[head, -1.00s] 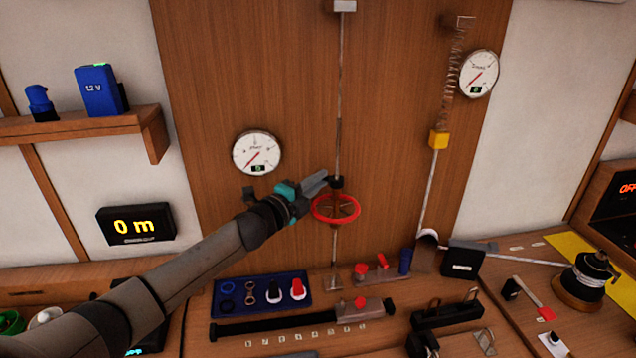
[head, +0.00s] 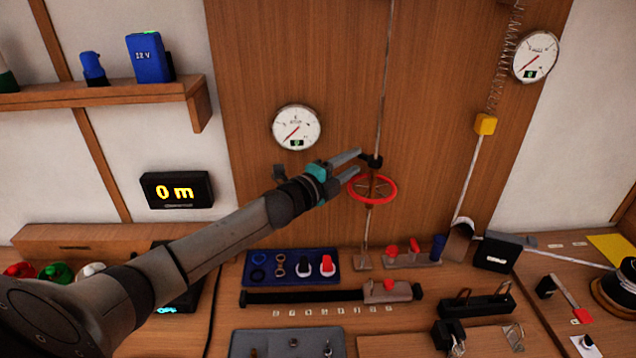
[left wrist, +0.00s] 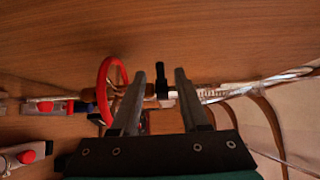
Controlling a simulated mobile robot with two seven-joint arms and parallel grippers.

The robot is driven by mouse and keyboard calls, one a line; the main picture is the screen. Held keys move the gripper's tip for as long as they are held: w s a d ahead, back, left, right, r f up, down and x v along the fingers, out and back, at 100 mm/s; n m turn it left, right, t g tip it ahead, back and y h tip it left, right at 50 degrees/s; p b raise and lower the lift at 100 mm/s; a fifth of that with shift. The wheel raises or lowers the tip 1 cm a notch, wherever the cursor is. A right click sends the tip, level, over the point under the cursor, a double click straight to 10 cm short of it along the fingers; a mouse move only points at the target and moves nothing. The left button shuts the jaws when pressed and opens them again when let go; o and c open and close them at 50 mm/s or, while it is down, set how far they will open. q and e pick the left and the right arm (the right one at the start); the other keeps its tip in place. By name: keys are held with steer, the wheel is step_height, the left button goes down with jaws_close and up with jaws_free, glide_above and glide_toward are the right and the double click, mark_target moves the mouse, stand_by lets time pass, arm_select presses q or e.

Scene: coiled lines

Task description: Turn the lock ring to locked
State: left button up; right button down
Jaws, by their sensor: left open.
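A thin upright rod runs down the wooden panel. A small black ring (head: 372,161) sits on it just above the red handwheel (head: 372,189); I take this to be the lock ring. My left gripper (head: 358,162) is open and empty, its fingers pointing at the black ring from the left. In the left wrist view, a black tab (left wrist: 160,78) of the ring shows between the two fingertips, with space on both sides. The red handwheel (left wrist: 104,90) stands left of the fingers there. Whether the fingertips reach around the ring is unclear.
A round gauge (head: 297,128) hangs left of the rod, another gauge (head: 535,57) at upper right. A yellow block (head: 485,124) hangs below a spring. A blue tray (head: 291,267) and a black rail (head: 330,296) lie on the bench below. The panel around the wheel is clear.

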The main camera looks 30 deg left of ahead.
arm_select(q)
steer(key=s+a+b, duration=0.1)
steer(key=s+a, duration=0.1)
steer(key=s, duration=1.1)
steer(key=shift+b, duration=0.3)
stand_by(0.3)
